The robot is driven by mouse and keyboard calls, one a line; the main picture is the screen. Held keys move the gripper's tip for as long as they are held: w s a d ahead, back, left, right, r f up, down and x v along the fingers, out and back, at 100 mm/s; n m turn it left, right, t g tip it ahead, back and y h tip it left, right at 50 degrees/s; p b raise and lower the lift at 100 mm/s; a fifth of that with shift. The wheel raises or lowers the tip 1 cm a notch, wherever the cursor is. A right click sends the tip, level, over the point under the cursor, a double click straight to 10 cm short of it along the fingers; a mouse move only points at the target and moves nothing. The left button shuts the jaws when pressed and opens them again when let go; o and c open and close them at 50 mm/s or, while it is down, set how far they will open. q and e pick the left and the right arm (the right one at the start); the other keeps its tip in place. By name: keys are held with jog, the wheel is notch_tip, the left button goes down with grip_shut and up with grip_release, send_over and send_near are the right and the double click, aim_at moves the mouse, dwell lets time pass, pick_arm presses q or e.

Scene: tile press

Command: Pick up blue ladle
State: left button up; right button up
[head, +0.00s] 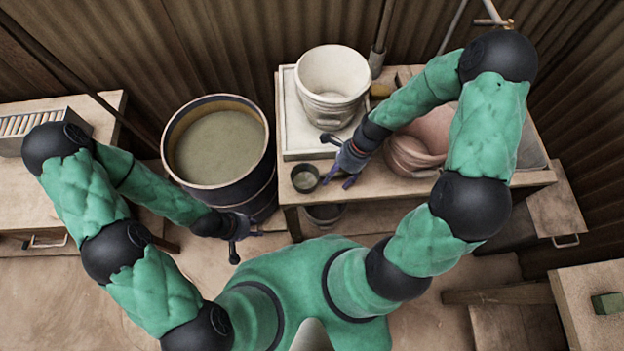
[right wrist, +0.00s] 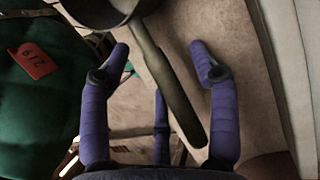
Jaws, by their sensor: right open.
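The ladle looks dark olive-grey rather than blue. Its round bowl (head: 305,178) sits at the front left edge of the wooden table in the head view, with its handle mostly hidden by my right gripper (head: 336,163). In the right wrist view the bowl is cut off at the top edge, and the long handle (right wrist: 168,82) slants down between the spread purple fingers of my right gripper (right wrist: 160,52). That gripper is open, and neither fingertip visibly touches the handle. My left gripper (head: 241,241) hangs empty beside the big barrel; its finger opening is unclear.
The wooden table (head: 375,187) carries a tall white pot (head: 332,83) on a pale board and a pinkish clay vessel (head: 412,152). A large dark barrel (head: 219,148) of murky liquid stands left of it. A bucket (head: 325,214) sits below the table's front edge.

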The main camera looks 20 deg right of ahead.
grip_shut()
jog(key=shift+r, duration=0.1)
dwell(0.3)
jog(key=shift+r+p, duration=0.3)
jog(key=shift+r, duration=0.2)
notch_tip(320, 180, up, 2)
jog(key=shift+r+p, duration=0.1)
jog(key=shift+p, duration=0.5)
jog(key=s+r+p, duration=0.4)
jog(key=s+r, duration=0.5)
jog(key=s, duration=0.5)
jog(key=shift+r, duration=0.35)
